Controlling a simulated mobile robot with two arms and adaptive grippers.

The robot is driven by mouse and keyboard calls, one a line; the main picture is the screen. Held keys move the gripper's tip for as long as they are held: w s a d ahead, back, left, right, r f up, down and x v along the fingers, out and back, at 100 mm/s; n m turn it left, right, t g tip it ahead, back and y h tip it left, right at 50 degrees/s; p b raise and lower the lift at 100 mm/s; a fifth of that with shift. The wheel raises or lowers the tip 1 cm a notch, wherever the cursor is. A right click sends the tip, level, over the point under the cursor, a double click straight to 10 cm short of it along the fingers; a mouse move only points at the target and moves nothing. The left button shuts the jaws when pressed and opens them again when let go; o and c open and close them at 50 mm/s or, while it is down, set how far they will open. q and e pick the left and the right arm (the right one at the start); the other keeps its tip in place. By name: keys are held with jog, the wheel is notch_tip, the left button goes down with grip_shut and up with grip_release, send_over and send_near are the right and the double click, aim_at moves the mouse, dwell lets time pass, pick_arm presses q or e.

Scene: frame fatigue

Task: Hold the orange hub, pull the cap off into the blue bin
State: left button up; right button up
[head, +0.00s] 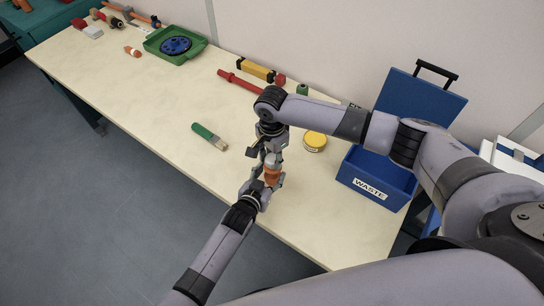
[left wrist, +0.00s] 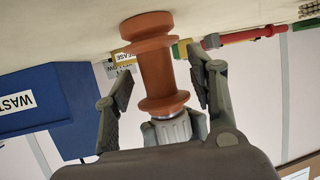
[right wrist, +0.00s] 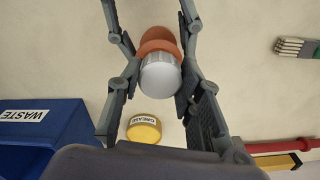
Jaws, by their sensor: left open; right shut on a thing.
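The orange hub (head: 272,174) stands on the table; it also shows in the left wrist view (left wrist: 155,68) and the right wrist view (right wrist: 158,38). A silver-grey ribbed cap (right wrist: 160,74) sits on its end, also seen in the left wrist view (left wrist: 172,130). My left gripper (head: 262,184) is open, its fingers apart on either side of the hub in the left wrist view. My right gripper (head: 268,153) comes from above, shut on the cap, which lies between its fingertips in the right wrist view. The blue bin (head: 374,193), labelled WASTE, stands to the right.
A yellow grease tin (head: 315,141) stands between the grippers and the bin. A green-handled brush (head: 209,136) lies to the left. A red bar (head: 240,84), a yellow level (head: 256,70) and a green tray (head: 175,46) lie farther back. The front left table is clear.

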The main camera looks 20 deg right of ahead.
pick_arm(q)
jog(key=shift+w, duration=0.1)
jog(key=shift+x, duration=0.85)
jog(key=shift+c, duration=0.2)
jog(key=shift+d, duration=0.15)
grip_shut()
pick_arm(e)
jog(key=shift+a, duration=0.1)
pick_arm(q)
jog(key=shift+s+d, duration=0.1)
jog(key=shift+s, duration=0.15)
pick_arm(e)
jog(key=shift+w+a+r, duration=0.1)
dwell(0.4)
